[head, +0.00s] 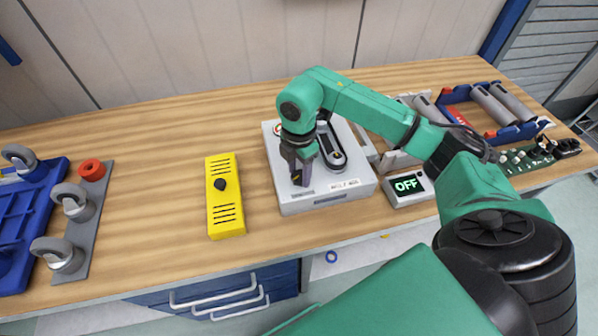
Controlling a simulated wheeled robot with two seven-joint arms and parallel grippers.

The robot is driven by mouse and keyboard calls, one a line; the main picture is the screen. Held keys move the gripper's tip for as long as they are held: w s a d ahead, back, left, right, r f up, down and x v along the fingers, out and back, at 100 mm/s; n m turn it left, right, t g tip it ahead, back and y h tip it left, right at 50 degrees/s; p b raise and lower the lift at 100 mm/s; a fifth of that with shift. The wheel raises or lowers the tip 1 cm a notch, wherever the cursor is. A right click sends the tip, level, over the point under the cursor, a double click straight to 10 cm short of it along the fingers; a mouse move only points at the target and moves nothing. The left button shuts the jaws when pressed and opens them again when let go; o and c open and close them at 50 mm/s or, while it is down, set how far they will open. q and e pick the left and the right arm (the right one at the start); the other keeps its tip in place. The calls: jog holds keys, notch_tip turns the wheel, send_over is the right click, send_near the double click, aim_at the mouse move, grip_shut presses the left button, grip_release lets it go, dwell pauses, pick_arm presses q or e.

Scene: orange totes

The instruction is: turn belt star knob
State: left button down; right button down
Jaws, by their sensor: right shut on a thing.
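The belt unit is a light grey box (350,189) in the middle of the wooden bench. A dark belt loop with pulleys (336,158) sits on its top. My right gripper (298,180) points down over the left part of the box top, with its fingers closed low at the surface. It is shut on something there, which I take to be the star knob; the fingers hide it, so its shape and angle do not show. A small red and green round mark shows behind the wrist. My left gripper is not in view.
A yellow box with a black knob (224,195) stands left of the unit. A display reading OFF (408,186) stands to the right. Blue trays with rollers (490,110) and a green circuit board (530,155) lie far right. Casters and a blue panel (25,225) lie left.

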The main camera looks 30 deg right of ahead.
jog(key=shift+w+r+m, duration=0.1)
jog(key=shift+r+m, duration=0.05)
jog(key=shift+m, duration=0.45)
jog(key=shift+c, duration=1.4)
grip_release()
notch_tip(320, 180, up, 7)
jog(key=shift+r+b, duration=0.15)
jog(key=shift+b, duration=0.95)
notch_tip(320, 180, up, 6)
jog(key=r+p, duration=0.1)
jog(key=p, duration=0.1)
send_over(299, 175)
jog(key=shift+r, duration=0.1)
